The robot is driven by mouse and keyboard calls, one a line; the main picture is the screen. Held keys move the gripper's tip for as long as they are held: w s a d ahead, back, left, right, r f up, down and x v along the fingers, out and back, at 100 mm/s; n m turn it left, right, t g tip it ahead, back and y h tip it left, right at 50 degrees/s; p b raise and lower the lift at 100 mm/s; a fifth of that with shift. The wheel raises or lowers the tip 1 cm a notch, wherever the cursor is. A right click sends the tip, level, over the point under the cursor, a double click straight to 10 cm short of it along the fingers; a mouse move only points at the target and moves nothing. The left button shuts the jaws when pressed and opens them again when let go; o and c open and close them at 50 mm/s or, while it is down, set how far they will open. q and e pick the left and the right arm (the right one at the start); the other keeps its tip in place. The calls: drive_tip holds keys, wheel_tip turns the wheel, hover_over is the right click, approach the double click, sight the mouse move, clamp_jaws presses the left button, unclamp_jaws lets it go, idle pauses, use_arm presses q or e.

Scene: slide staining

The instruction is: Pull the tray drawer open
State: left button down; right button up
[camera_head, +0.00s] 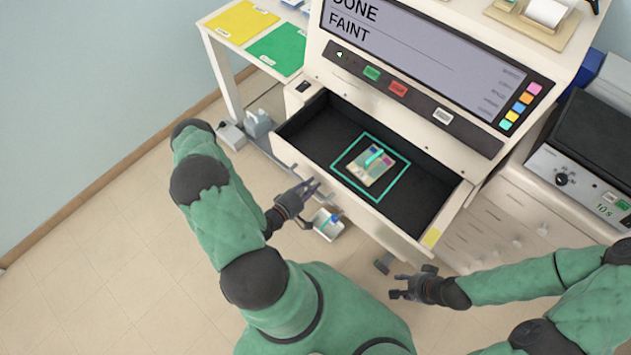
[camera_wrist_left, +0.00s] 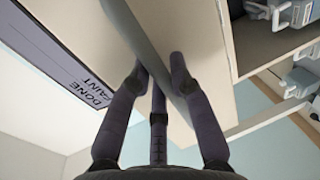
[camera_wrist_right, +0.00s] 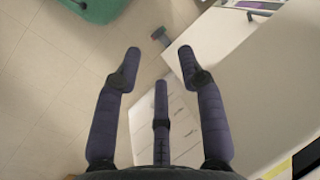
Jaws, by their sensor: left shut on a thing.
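The tray drawer (camera_head: 298,133) stands pulled out from the white machine, with its dark interior showing. Inside, a small pale block with coloured parts (camera_head: 369,170) lies within a teal square outline. My left gripper (camera_head: 310,187) is at the left part of the drawer front. In the left wrist view, its fingers (camera_wrist_left: 160,75) are closed around a grey bar (camera_wrist_left: 144,45) along the drawer, seemingly its handle; the fingertips hide part of it. My right gripper (camera_head: 397,285) is open and empty, below and apart from the drawer's right end; it also shows open in the right wrist view (camera_wrist_right: 159,55).
The machine's screen (camera_head: 420,52) reads DONE and FAINT. A side table with yellow (camera_head: 240,21) and green (camera_head: 277,49) sheets stands at the left. A dark-topped device with a knob (camera_head: 561,179) is at the right. The floor at lower left is clear.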

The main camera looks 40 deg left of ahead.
use_arm(q)
drive_tip(key=shift+s, duration=0.2)
drive_tip(key=c, duration=1.1)
unclamp_jaws()
drive_tip(key=v, duration=1.2)
